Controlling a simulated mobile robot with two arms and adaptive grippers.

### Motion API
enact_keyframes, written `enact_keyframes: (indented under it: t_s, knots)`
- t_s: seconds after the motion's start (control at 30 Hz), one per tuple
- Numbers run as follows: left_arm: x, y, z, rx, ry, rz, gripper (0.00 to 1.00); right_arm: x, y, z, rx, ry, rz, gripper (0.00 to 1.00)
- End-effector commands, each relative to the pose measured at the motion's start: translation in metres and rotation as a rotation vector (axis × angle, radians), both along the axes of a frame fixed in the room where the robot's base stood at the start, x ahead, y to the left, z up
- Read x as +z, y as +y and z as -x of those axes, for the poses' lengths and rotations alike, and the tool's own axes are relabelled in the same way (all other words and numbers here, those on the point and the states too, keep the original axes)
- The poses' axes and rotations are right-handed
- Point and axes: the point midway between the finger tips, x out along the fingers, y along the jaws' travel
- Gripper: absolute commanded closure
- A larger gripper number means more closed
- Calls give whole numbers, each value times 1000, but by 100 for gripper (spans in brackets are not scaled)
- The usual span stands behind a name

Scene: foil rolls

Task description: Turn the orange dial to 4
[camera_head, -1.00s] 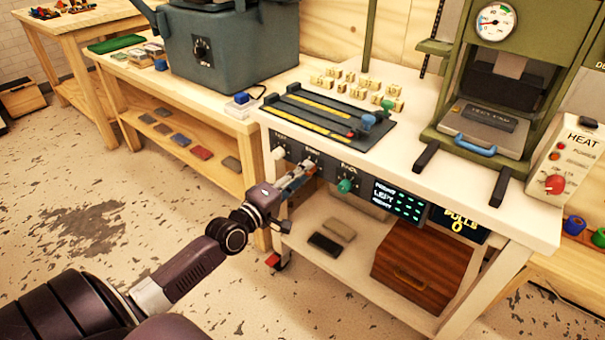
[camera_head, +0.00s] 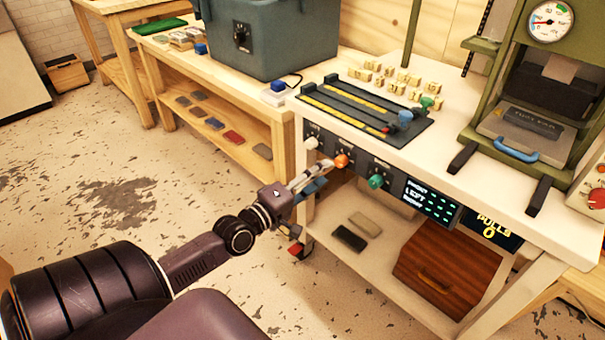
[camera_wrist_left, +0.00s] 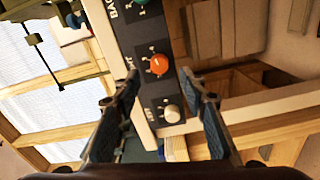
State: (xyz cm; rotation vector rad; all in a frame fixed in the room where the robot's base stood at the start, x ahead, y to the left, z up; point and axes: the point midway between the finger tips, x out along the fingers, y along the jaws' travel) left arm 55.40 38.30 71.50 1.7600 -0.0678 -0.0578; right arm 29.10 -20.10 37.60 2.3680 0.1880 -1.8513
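The orange dial (camera_head: 341,161) sits on the dark front panel of the white bench, between a white dial (camera_head: 312,143) and a green dial (camera_head: 376,181). In the left wrist view the orange dial (camera_wrist_left: 157,64) faces me, with small marks around it too small to read; I cannot tell its setting. My left gripper (camera_head: 312,180) is just in front of and left of the orange dial. In the wrist view its two fingers (camera_wrist_left: 159,82) are apart, with nothing between the tips and the dial beyond them. My right gripper is not in view.
Above the panel, the white bench top (camera_head: 455,150) carries a black slider plate (camera_head: 350,112) and a green press (camera_head: 500,85). A lit display (camera_head: 432,201) is right of the dials. A wooden box (camera_head: 445,268) stands on the lower shelf. Floor is open at left.

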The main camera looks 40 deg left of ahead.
Motion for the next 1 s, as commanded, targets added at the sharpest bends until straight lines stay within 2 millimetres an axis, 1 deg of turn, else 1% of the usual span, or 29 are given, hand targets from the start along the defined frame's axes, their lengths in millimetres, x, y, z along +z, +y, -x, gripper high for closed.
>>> enact_keyframes:
  t_s: [0.03, 0.2, 0.43, 0.6, 1.0]
  knots:
    - [-1, 0, 9, -1, 3, -1, 61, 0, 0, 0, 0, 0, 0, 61]
    - [-2, 2, 33, -1, 4, 0, 61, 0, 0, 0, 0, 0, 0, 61]
    - [-1, 4, 57, -1, 3, 0, 61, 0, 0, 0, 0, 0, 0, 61]
    - [0, 5, 64, -1, 1, 0, 61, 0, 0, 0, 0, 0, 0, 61]
    - [0, 5, 65, -1, 0, 0, 61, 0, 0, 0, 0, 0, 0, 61]
